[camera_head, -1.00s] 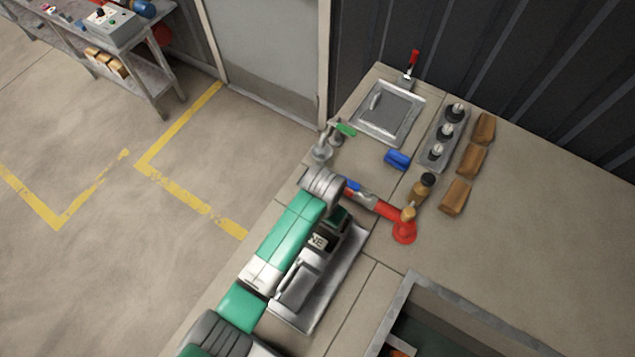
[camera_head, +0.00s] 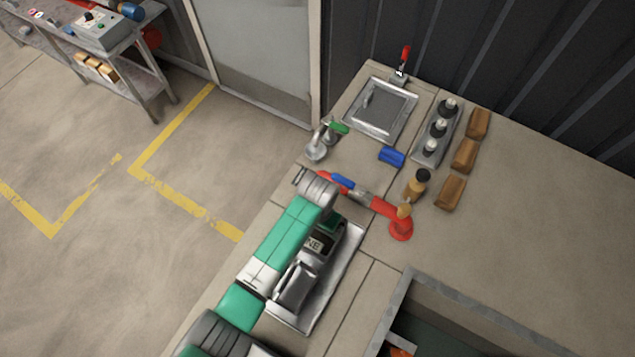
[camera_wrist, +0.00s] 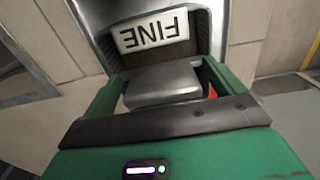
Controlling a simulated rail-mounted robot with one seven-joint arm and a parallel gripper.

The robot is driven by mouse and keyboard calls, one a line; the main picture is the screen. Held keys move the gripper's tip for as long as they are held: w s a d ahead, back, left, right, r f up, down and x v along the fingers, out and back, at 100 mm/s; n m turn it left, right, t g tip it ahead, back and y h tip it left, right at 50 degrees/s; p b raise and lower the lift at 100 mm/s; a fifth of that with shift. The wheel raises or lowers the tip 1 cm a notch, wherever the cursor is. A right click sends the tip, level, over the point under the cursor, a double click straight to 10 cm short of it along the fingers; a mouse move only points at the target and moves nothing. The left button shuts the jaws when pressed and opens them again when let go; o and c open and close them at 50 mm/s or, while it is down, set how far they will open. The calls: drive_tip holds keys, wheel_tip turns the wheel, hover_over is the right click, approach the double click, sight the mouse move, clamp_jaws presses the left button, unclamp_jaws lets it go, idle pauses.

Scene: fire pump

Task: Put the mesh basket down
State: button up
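I cannot make out mesh clearly in either view. A grey metal housing with a white FINE plate (camera_wrist: 152,31) fills the upper middle of the wrist view, its lettering upside down. My gripper (camera_wrist: 165,88), with a green body and dark crossbar, points at it. In the head view the plate (camera_head: 314,244) shows partly, beneath my wrist. It is over or beside a metal tray (camera_head: 343,268) on the bench. My arm hides much of this area.
Behind are a metal hatch (camera_head: 381,109), a blue block (camera_head: 391,156) and brown blocks (camera_head: 464,156). An open basin (camera_head: 455,318) lies front right. The right bench is clear.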

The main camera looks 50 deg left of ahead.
wheel_tip(320, 180, up, 12)
drive_tip(key=p, duration=0.1)
drive_tip(key=shift+r+p, duration=0.2)
drive_tip(key=shift+p, duration=0.1)
idle(0.3)
